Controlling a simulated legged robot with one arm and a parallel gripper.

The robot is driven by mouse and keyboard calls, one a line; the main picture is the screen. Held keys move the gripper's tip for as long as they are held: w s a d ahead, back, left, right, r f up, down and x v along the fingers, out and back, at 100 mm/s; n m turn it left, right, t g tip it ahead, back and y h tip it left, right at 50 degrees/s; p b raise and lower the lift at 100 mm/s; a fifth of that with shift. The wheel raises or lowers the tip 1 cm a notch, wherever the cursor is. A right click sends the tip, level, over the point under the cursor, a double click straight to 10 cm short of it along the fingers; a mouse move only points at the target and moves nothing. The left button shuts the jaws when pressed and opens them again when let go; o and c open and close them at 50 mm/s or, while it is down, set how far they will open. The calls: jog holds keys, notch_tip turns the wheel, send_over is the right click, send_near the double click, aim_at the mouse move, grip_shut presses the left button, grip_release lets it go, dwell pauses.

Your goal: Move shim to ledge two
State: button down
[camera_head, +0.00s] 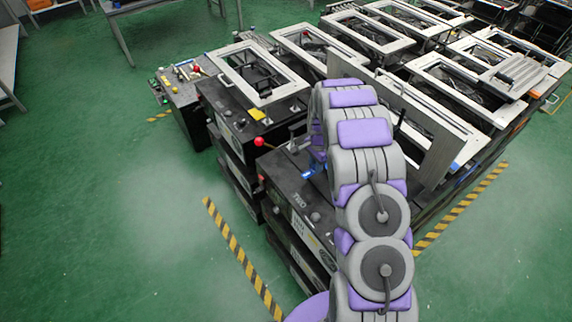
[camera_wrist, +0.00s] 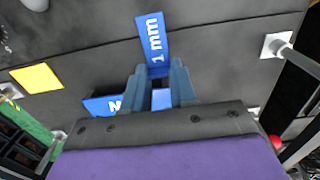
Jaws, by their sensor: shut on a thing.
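My gripper (camera_wrist: 159,73) shows in the wrist view, its two blue-grey fingers shut on a blue shim (camera_wrist: 154,40) marked "1 mm". The shim sticks out beyond the fingertips over a dark surface; I cannot tell whether it touches that surface. In the head view, a black unit (camera_head: 318,212) lettered "TWO" stands beside my arm. A small blue patch (camera_head: 308,174) shows on its top; I cannot tell whether that is the shim. My arm hides most of the gripper in the head view.
A second blue piece (camera_wrist: 103,105) with a partly hidden letter lies left of the fingers. A yellow square (camera_wrist: 37,77) is farther left; one also shows in the head view (camera_head: 256,114). A red-knobbed lever (camera_head: 259,142) stands near the unit. Green floor (camera_head: 120,230) is open at left.

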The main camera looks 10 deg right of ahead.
jog(key=b, duration=0.2)
send_over(287, 166)
jog(key=shift+f, duration=0.55)
notch_tip(287, 166, down, 4)
jog(key=shift+s+r+b, duration=0.1)
jog(key=shift+r+b, duration=0.1)
jog(key=shift+b, duration=0.35)
jog(key=shift+r, duration=0.1)
jog(key=c, duration=0.9)
grip_release()
